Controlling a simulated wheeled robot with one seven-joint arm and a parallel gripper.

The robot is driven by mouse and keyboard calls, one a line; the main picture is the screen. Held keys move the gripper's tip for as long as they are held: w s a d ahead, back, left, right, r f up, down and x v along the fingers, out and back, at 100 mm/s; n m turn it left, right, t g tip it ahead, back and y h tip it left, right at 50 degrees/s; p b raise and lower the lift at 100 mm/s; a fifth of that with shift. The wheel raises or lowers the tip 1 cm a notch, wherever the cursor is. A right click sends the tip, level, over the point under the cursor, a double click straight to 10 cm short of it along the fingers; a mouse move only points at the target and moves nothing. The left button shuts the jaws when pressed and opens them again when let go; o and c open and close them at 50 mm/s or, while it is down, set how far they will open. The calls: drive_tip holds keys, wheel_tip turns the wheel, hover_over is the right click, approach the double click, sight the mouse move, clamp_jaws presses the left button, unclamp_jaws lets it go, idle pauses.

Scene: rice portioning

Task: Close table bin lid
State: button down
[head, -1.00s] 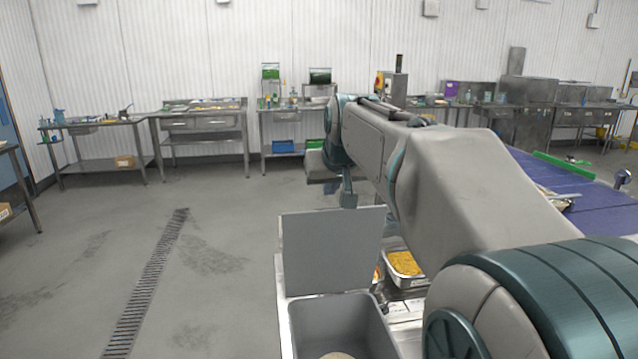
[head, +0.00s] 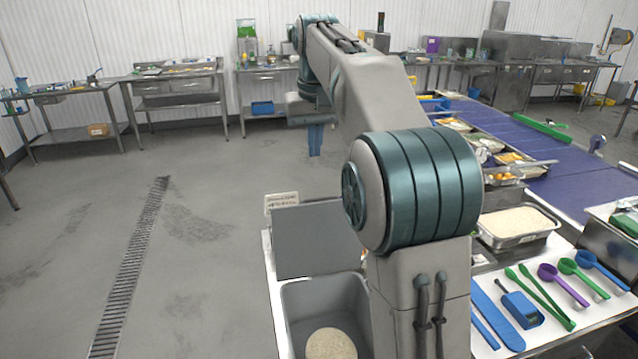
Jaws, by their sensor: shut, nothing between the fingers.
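The table bin (head: 291,315) is a grey open box at the bottom centre of the head view, with pale rice-like food in its bottom. Its flat grey lid (head: 312,240) stands raised at the bin's far side, so the bin is open. My gripper (head: 316,142) is shut and empty. It points down in the air beyond the lid and above its top edge in the picture, apart from it. My arm hides the right side of the bin and part of the lid's right edge.
A tray of rice (head: 517,224) and several scoops and tools lie on the white worktop (head: 590,322) at right. A blue conveyor (head: 545,158) with food trays runs behind. Open floor (head: 210,260) lies left of the bin. A small label (head: 281,202) stands behind the lid.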

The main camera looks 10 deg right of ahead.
wheel_tip(320, 180, down, 8)
drive_tip(key=s, duration=0.2)
drive_tip(key=shift+s+p, duration=0.35)
drive_tip(key=shift+s, duration=0.05)
drive_tip(key=shift+d, duration=0.1)
drive_tip(key=shift+f, duration=0.1)
